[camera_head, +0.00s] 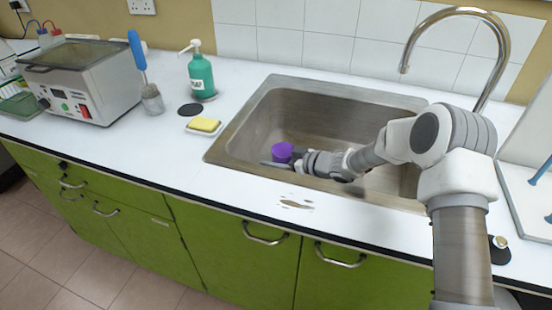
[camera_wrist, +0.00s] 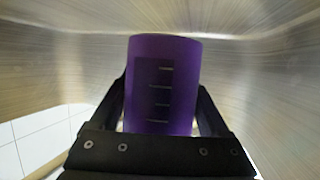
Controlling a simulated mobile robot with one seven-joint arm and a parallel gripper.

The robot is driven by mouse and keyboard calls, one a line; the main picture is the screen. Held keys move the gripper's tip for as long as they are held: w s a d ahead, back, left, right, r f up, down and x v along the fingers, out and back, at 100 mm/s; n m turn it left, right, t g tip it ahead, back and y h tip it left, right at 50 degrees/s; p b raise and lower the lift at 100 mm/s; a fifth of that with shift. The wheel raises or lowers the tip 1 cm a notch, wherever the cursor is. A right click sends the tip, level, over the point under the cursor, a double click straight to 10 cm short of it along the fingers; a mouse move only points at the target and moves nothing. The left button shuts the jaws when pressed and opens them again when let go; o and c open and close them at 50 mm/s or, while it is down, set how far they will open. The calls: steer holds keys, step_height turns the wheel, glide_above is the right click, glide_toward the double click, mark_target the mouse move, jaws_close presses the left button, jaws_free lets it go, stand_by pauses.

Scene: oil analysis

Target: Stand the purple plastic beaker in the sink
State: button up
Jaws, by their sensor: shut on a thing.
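The purple plastic beaker (camera_head: 282,152) is inside the sink (camera_head: 262,120), toward its front left in the head view. My gripper (camera_head: 291,158) reaches down into the basin from the right and is shut on the beaker. In the wrist view the beaker (camera_wrist: 161,85) is between the two dark fingers of my gripper (camera_wrist: 162,100), with pale graduation marks facing the camera. Steel basin walls surround it there. Whether its base touches the sink floor cannot be told, as its lower part is hidden.
A curved tap (camera_head: 495,50) rises behind the sink at right. A soap bottle (camera_head: 201,75) and a yellow sponge (camera_head: 204,125) on a dish stand left of the sink. A grey bath-like machine (camera_head: 82,80) is at far left. The front counter strip has a brown stain (camera_head: 296,204).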

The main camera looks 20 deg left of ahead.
steer(key=shift+f, duration=0.15)
steer(key=shift+f+b, duration=0.35)
steer(key=shift+f, duration=0.15)
steer(key=o, duration=1.3)
steer(key=shift+c, duration=0.2)
steer(key=shift+r, duration=0.15)
steer(key=shift+d+r+p, duration=0.4)
steer(key=shift+r+p, duration=0.15)
steer(key=shift+r, duration=0.2)
steer(key=p+v, duration=0.2)
steer(key=v, duration=0.9)
steer(key=shift+s+d, duration=0.1)
